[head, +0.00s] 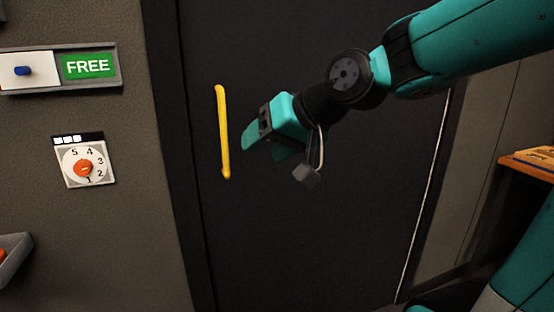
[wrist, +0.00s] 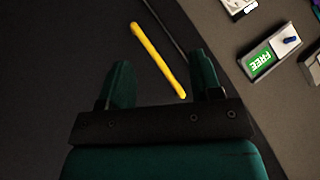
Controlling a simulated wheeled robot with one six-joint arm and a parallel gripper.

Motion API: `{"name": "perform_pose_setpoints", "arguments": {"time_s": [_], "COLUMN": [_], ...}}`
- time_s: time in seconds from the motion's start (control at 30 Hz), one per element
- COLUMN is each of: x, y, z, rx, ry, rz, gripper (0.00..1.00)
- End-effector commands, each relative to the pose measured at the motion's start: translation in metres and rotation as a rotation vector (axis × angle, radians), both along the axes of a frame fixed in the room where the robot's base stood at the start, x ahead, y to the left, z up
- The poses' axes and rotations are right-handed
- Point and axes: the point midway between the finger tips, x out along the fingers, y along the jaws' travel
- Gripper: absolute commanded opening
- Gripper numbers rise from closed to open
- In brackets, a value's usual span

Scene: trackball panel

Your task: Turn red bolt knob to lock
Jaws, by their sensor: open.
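A round white dial (head: 83,168) with numbers has an orange-red knob (head: 83,169) at its centre, on the grey wall at left. Above it, a panel with a green FREE sign (head: 88,66) has a small blue knob (head: 22,71); the sign also shows at the right of the wrist view (wrist: 261,60). Part of another red-orange thing (head: 3,254) shows at the lower left edge, too cut off to identify. I cannot tell which is the bolt knob. My gripper (head: 268,147) is open and empty, in front of the dark door, right of these and apart from them.
A yellow bar handle (head: 222,130) stands upright on the dark door (head: 320,240), just left of my gripper; the wrist view shows it between the fingers (wrist: 158,58), with a gap in the head view. A wooden surface (head: 530,163) is at far right.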

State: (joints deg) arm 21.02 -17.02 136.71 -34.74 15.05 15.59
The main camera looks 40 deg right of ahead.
Motion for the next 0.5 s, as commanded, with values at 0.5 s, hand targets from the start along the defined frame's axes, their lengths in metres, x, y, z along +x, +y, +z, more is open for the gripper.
{"name": "perform_pose_setpoints", "arguments": {"time_s": [0.5], "x": [0.04], "y": [-0.14], "z": [0.006], "rx": [0.137], "ry": [-0.348], "rz": [-0.465], "gripper": [0.59]}}
